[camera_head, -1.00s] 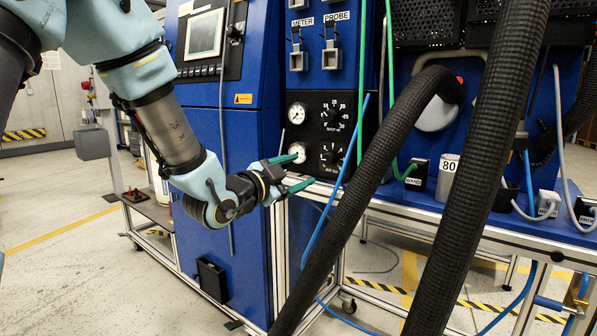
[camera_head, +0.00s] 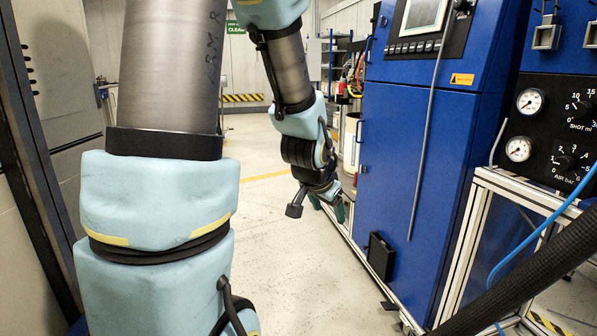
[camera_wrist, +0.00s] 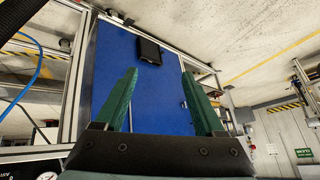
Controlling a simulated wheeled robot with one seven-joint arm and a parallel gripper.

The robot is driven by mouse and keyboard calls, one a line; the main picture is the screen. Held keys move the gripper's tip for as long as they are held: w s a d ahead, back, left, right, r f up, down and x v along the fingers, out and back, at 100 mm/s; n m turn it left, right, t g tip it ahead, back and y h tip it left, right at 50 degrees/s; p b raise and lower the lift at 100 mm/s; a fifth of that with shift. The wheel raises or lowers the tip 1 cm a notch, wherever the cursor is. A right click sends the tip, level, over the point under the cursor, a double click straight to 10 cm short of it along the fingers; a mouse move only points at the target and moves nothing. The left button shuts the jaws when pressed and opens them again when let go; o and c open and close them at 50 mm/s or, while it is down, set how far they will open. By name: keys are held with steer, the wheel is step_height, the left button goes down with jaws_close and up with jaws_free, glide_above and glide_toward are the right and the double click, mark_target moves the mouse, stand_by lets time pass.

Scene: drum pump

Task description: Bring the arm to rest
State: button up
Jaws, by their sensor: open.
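My gripper (camera_head: 329,201) hangs below my bent arm in the head view, left of the blue cabinet (camera_head: 400,150) and above the open floor. In the wrist view my gripper (camera_wrist: 168,105) shows two green fingers spread apart with nothing between them. The blue cabinet (camera_wrist: 155,90) lies beyond the fingertips, and I see no contact with it. My arm's lower links fill the left of the head view.
The gauge panel (camera_head: 550,125) is at the right, with a blue hose (camera_head: 545,225) and a thick black hose (camera_head: 520,285) below it. A grey wall or door (camera_head: 55,110) stands at the left. The floor (camera_head: 285,260) between is clear.

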steer(key=s+a+f+n+g+y, duration=0.25)
steer(key=s+a+n+g, duration=0.35)
steer(key=s+a, duration=0.55)
step_height(320, 180, up, 25)
steer(key=a+n+t+p, duration=0.1)
steer(key=a+p, duration=0.1)
steer(key=p, duration=2.2)
steer(key=shift+w+f, duration=0.2)
steer(key=shift+w, duration=0.25)
